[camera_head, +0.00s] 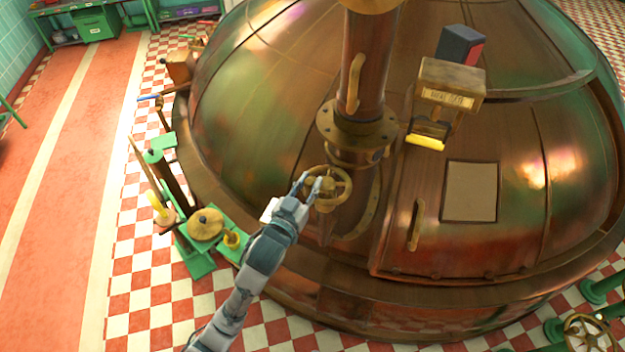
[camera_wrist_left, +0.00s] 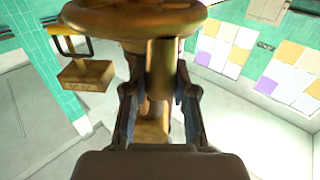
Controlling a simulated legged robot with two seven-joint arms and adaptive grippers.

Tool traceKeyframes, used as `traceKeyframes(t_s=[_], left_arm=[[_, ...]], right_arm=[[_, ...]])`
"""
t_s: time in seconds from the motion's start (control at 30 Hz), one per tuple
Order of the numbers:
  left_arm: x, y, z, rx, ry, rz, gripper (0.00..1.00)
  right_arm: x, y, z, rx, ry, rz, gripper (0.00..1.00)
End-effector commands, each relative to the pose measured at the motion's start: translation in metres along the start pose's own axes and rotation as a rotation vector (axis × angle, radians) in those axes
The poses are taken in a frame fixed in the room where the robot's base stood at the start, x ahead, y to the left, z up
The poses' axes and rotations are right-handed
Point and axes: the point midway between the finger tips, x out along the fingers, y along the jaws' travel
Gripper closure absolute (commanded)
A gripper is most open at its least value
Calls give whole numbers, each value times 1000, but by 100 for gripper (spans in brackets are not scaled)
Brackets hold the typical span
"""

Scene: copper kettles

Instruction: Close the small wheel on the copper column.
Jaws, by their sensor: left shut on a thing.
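The copper column (camera_head: 366,75) rises from the domed copper kettle (camera_head: 270,95). The small brass wheel (camera_head: 341,184) sits at the foot of the column, on its near side. My left gripper (camera_head: 312,186) reaches up from below and is at the wheel's left side, shut on part of it. In the left wrist view, the wheel's rim (camera_wrist_left: 140,20) crosses the top, and the two fingers stand either side of a brass part (camera_wrist_left: 160,75) below it. The exact contact between fingers and wheel is partly hidden. My right gripper is not in view.
A brass box (camera_head: 452,84) with a yellow-handled part stands right of the column. A closed hatch with a handle (camera_head: 415,225) lies on the dome's near right. Green stands with brass parts (camera_head: 206,224) are left of the kettle.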

Motion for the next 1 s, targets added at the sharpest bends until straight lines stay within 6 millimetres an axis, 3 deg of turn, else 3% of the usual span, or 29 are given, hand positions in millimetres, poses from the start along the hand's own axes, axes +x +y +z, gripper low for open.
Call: traceKeyframes(t_s=[0.63, 0.67, 0.73, 0.77, 1.0], left_arm=[[2, -4, 2, 2, -2, 60, 100], [2, -4, 2, 2, -2, 60, 69], [2, -4, 2, 1, -2, 60, 51], [2, -4, 1, 1, -2, 60, 47], [2, -3, 0, 1, 0, 61, 47]], right_arm=[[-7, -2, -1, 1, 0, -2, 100], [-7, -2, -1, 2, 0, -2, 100], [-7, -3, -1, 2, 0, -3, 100], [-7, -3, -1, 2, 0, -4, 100], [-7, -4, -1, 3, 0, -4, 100]])
